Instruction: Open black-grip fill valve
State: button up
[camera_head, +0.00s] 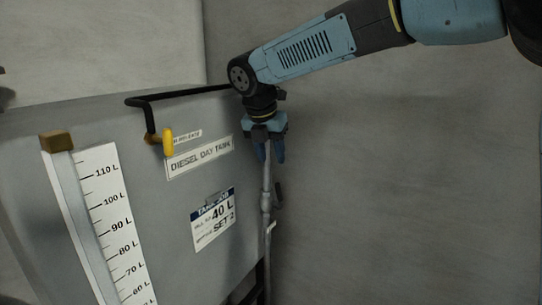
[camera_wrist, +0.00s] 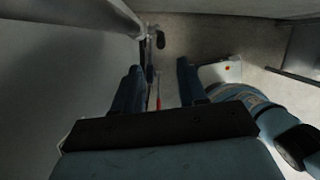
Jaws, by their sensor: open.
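The black-grip valve handle (camera_head: 278,195) juts from the right side of a thin vertical grey pipe (camera_head: 266,222) beside the tank. A dark rounded piece (camera_wrist: 160,40), which looks like the black grip, shows beyond the fingertips in the wrist view. My gripper (camera_head: 268,152) points down above the valve, at the pipe's upper part; it also shows in the wrist view (camera_wrist: 158,75). Its fingers are apart and hold nothing that I can see. The fingers hide part of the pipe's top. I cannot tell whether they touch the pipe.
The grey diesel day tank (camera_head: 150,215) fills the left, with a level scale (camera_head: 112,215) and a "40 L" tag (camera_head: 213,218). A yellow-grip lever (camera_head: 168,141) sits near its top under a black pipe (camera_head: 190,94). The bare wall (camera_head: 410,190) at right has free room before it.

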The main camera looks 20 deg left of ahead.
jog(key=shift+c, duration=0.7)
jog(key=d+m, duration=0.2)
jog(key=d, duration=0.2)
jog(key=d+r+m, duration=0.1)
jog(key=d+m, duration=0.2)
jog(key=d, duration=0.1)
jog(key=d+r+m, duration=0.1)
jog(key=d+m, duration=0.1)
jog(key=d, duration=0.2)
jog(key=shift+s+d+r+m+h, duration=0.1)
jog(key=shift+s+d+m+h, duration=0.1)
jog(key=shift+d+m+h, duration=0.1)
grip_shut()
jog(key=s+d+f+m, duration=0.1)
jog(key=s+d+m, duration=0.4)
jog(key=d, duration=0.4)
jog(key=s+d+m, duration=0.2)
jog(key=d+m, duration=0.6)
jog(key=s+d+f+m, duration=0.1)
jog(key=s+d+m, duration=0.4)
jog(key=d, duration=0.4)
jog(key=m+t+y, duration=0.1)
jog(key=m+t, duration=1.7)
jog(key=m, duration=0.9)
send_near(278, 193)
jog(key=x, duration=0.7)
